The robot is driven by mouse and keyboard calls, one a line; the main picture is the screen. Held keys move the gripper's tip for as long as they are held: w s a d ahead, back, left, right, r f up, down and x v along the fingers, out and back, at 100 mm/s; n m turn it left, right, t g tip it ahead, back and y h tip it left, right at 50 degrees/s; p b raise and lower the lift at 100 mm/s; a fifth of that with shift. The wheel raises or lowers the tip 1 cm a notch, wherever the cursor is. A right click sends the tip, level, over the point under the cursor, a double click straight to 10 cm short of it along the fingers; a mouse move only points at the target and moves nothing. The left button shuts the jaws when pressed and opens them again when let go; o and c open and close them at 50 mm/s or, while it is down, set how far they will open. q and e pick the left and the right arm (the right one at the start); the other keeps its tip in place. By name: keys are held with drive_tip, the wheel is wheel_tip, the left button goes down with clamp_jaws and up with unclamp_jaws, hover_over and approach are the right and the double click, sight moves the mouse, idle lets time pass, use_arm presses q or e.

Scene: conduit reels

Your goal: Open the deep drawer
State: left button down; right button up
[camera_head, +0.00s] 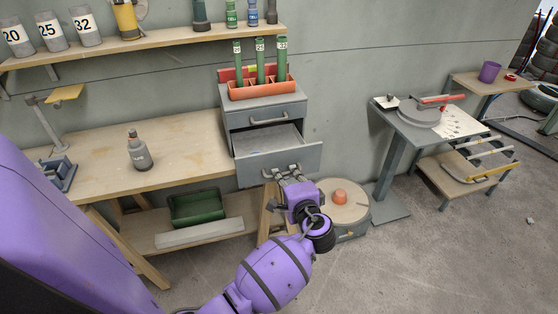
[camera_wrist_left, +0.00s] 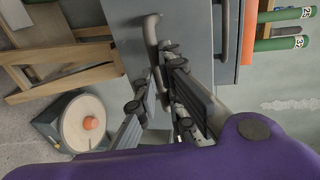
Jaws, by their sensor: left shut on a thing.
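The deep drawer (camera_head: 305,158) is the lower drawer of the grey cabinet (camera_head: 264,109) and is pulled partly out, with its pale inside showing. Its bar handle (camera_head: 283,172) is on the front face. My left gripper (camera_head: 288,176) is at this handle and shut on it. In the left wrist view the fingers (camera_wrist_left: 164,80) close around the handle (camera_wrist_left: 151,38), and the drawer front (camera_wrist_left: 122,38) fills the top. The upper drawer (camera_head: 268,118) is shut. My right gripper is in neither view.
A wooden bench (camera_head: 185,150) with a grey bottle (camera_head: 139,153) stands left of the cabinet. A round-topped reel stand (camera_head: 343,203) with an orange knob is close right of my gripper. An orange rack (camera_head: 262,88) of green tubes sits on the cabinet. The front floor is clear.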

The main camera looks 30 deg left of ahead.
use_arm(q)
drive_tip(key=v, duration=0.4)
drive_tip(key=shift+s+f, duration=0.1)
drive_tip(key=shift+f, duration=0.35)
drive_tip(key=c, duration=1.9)
unclamp_jaws()
drive_tip(key=shift+o, duration=0.2)
drive_tip(key=v, duration=1.2)
